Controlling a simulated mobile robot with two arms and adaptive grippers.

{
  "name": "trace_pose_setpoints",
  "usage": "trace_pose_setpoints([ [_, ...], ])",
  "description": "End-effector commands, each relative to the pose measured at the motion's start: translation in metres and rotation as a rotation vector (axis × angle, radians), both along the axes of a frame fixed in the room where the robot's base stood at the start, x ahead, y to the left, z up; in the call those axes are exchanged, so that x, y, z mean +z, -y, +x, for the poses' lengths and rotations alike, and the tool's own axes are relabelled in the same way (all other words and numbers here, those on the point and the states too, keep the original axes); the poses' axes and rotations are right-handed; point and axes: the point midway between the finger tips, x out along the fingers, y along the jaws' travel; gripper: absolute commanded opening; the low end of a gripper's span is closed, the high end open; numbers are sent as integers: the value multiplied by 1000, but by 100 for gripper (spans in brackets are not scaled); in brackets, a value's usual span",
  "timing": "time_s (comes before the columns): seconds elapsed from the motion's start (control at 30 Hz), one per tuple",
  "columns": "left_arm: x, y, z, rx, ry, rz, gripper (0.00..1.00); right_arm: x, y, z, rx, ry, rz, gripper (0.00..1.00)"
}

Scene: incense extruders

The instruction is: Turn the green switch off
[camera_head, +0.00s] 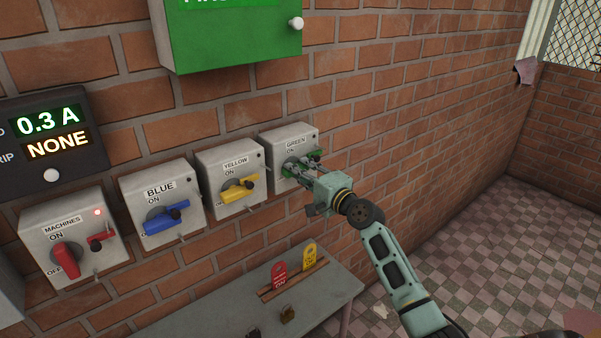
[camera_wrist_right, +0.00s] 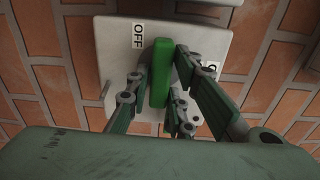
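The green switch box (camera_head: 289,138), labelled GREEN, is the rightmost of the grey boxes on the brick wall. Its green handle (camera_wrist_right: 161,72) stands nearly upright in the wrist view, with its upper end between an OFF label on the left and a partly hidden label on the right. In the head view the handle is largely hidden by my right gripper (camera_head: 308,168). The right gripper's fingers, also in the wrist view (camera_wrist_right: 158,82), straddle the handle, with a narrow gap on the left side. I cannot tell whether the right fingers touch it. My left gripper is not in view.
To the left are the yellow switch (camera_head: 238,192), blue switch (camera_head: 166,219) and red machines switch (camera_head: 67,258). A green box (camera_head: 235,35) hangs above. Below, a grey table (camera_head: 335,288) bears red (camera_head: 279,275) and yellow (camera_head: 309,258) tags. Tiled floor (camera_head: 490,250) is open at right.

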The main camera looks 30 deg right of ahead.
Motion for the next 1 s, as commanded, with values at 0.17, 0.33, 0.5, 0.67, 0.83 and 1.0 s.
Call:
trace_pose_setpoints([
  [0.17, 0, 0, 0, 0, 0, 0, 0, 0, 0, 0, 0, 0, -3, 36],
  [0.33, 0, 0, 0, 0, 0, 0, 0, 0, 0, 0, 0, 0, -4, 36],
  [0.5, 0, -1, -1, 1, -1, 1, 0, 0, 0, -4, 1, -1, -5, 36],
  [0.67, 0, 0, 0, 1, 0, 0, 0, -1, 2, -24, 0, -1, -7, 36],
  [0.83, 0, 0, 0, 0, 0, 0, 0, -2, 5, -60, 0, -3, -6, 36],
  [1.0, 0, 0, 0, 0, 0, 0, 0, -1, 7, -92, 0, -3, -6, 36],
])
